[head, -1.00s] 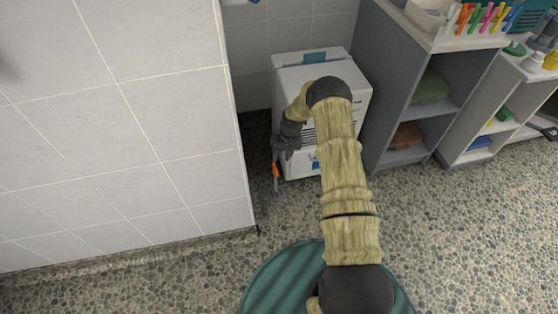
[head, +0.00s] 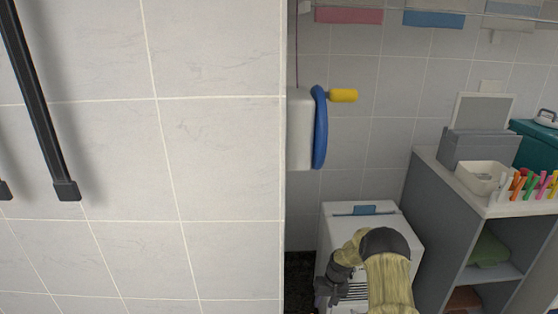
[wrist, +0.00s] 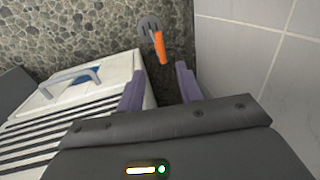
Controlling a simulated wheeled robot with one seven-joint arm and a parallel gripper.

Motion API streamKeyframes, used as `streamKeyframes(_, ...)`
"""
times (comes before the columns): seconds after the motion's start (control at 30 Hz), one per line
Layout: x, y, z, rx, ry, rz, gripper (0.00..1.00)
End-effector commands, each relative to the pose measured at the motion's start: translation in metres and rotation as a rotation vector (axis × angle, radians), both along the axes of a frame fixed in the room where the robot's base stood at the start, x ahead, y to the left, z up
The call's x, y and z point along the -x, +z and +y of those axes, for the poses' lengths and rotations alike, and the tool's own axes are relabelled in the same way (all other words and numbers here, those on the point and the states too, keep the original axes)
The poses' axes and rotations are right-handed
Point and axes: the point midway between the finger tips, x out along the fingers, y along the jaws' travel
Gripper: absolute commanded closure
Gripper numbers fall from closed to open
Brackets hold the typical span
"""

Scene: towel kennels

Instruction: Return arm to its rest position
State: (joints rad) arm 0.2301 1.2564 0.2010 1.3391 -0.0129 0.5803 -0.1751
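My gripper (wrist: 160,80) shows in the wrist view with its two purple fingers spread and a clear gap between them. An orange-handled tool with a grey head (wrist: 160,47) shows just past the fingertips against the pebbled floor, touching neither finger. My arm (head: 388,280) reaches forward at the bottom of the head view, bent at a dark joint, with the gripper (head: 328,292) pointing down at the left front of the white cabinet (head: 380,222). The fingertips are at or below the lower edge of the head view.
A tiled wall (head: 200,150) stands close on the left. The white cabinet also shows in the wrist view (wrist: 115,73). A blue-rimmed wall fixture (head: 319,128) hangs above the cabinet.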

Motion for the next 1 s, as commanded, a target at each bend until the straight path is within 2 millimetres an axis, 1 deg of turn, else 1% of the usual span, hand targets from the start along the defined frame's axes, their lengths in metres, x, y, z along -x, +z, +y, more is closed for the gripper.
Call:
streamKeyframes(0.03,0.001,0.013,0.001,0.007,0.005,-0.006,0.64)
streamKeyframes(0.17,0.006,0.046,0.005,0.026,0.016,-0.020,0.64)
streamKeyframes(0.23,0.012,0.067,0.008,0.039,0.020,-0.029,0.64)
streamKeyframes(0.37,0.026,0.110,0.012,0.066,0.029,-0.047,0.64)
streamKeyframes(0.4,0.032,0.123,0.013,0.074,0.032,-0.053,0.64)
streamKeyframes(0.47,0.042,0.143,0.015,0.087,0.032,-0.062,0.64)
streamKeyframes(0.5,0.049,0.156,0.015,0.095,0.032,-0.068,0.64)
streamKeyframes(0.57,0.059,0.175,0.017,0.107,0.032,-0.079,0.64)
streamKeyframes(0.7,0.089,0.216,0.020,0.131,0.028,-0.102,0.64)
streamKeyframes(0.87,0.127,0.258,0.023,0.153,0.020,-0.129,0.64)
streamKeyframes(1.0,0.165,0.289,0.025,0.169,0.007,-0.156,0.64)
